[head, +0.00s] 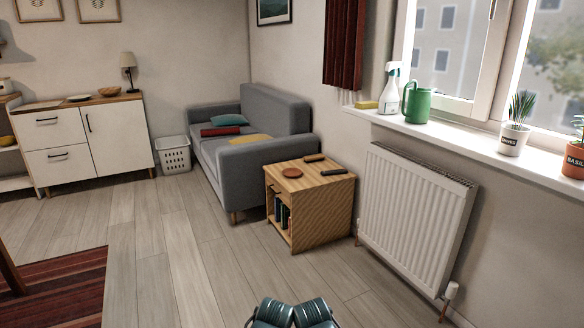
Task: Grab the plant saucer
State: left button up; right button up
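The plant saucer appears to be the small round terracotta-brown disc (292,172) lying flat on top of the wooden side table (312,186). It sits on the left half of the tabletop, apart from two dark, narrow objects there, one at the back (314,158) and one at the right (334,172). Nothing covers it. Dark teal rounded parts at the bottom centre look like my own body. No gripper fingers show.
A grey sofa (285,112) stands behind the side table. A white radiator (415,215) is to its right, under a windowsill (440,135) with a spray bottle (390,92), green watering can (416,103) and potted plants. The wooden floor (200,270) in front is clear.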

aim_at(290, 173)
jog(key=i+j+z, duration=0.4)
jog(key=i+j, duration=0.45)
jog(key=i, duration=0.4)
jog(key=i+j+z, duration=0.4)
jog(key=i+j, duration=0.75)
